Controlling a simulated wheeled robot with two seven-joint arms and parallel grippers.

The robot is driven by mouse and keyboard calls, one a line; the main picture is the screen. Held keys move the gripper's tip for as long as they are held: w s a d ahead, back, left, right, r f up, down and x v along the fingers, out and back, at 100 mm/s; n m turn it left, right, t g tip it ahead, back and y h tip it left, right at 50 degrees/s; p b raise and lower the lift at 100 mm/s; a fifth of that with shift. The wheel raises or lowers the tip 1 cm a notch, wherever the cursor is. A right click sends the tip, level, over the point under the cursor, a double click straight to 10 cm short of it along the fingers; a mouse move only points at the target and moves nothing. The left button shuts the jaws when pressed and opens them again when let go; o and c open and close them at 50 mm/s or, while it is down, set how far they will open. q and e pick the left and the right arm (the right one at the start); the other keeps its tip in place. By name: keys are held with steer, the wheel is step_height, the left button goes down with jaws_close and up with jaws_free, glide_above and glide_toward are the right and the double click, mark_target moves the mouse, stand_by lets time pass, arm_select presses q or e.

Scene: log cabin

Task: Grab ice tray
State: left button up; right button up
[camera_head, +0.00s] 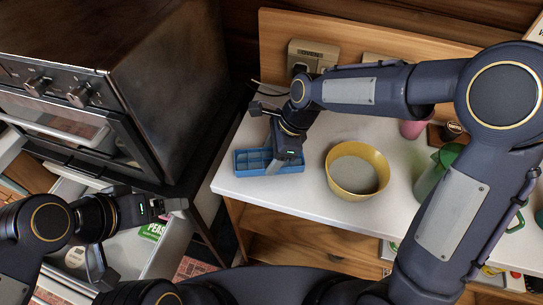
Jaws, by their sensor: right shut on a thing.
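The blue ice tray (241,163) lies at the left front part of the white counter, and its compartments show. My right gripper (268,140) reaches down over the tray from behind and is shut on it. The gripper covers part of the tray's right half, and the exact contact is hard to see. The tray appears to be at counter level; I cannot tell if it is lifted. My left gripper (140,238) is open and empty at the lower left, over an open drawer, away from the tray.
A yellow bowl (372,166) stands just right of the tray. A green pitcher (433,172) and a pink cup (411,129) stand farther right, near my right arm. A dark oven (120,80) fills the left. The white counter (310,200) is clear in front of the bowl.

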steer(key=s+a+r+b, duration=0.1)
steer(key=s+a+r, duration=0.1)
steer(key=s+r, duration=0.8)
steer(key=shift+s+a+r+b, duration=0.15)
steer(key=shift+s+r+b, duration=0.2)
steer(key=shift+s, duration=1.5)
steer(key=shift+s, duration=0.1)
